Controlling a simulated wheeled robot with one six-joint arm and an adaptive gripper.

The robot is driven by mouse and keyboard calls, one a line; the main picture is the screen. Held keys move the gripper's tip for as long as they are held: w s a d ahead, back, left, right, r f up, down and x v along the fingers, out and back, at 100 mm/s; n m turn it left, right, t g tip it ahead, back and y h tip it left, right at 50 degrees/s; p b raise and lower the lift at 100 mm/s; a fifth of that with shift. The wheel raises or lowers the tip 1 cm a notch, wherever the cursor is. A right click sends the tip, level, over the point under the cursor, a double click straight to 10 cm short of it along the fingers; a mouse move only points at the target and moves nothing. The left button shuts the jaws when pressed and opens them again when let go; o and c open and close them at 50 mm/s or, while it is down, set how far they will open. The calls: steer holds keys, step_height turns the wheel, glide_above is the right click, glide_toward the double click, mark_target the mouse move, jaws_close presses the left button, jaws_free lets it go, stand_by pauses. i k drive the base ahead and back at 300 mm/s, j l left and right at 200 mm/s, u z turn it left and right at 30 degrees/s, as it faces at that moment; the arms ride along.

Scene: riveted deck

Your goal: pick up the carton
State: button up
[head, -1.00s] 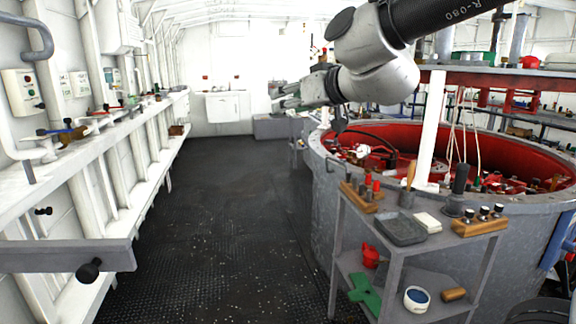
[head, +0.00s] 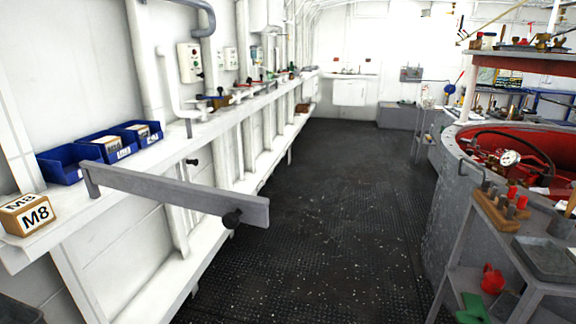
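A small tan and white carton marked M8 (head: 28,214) sits on the white wall shelf at the far left of the head view. It is near the shelf's front edge, left of the blue bins. Its label faces me, and nothing covers it. My gripper is not in view, so I cannot see how far it is from the carton.
Blue bins (head: 65,172) holding small labelled boxes stand on the shelf. A grey bar with a dark knob (head: 190,192) juts out over the aisle. The dark floor (head: 320,220) is clear. A grey cart (head: 480,275) stands at right beside the round red-lined tub (head: 455,190).

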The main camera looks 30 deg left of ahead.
mark_target(26, 214)
steer(key=k+u, duration=0.1)
steer(key=u, duration=1.85)
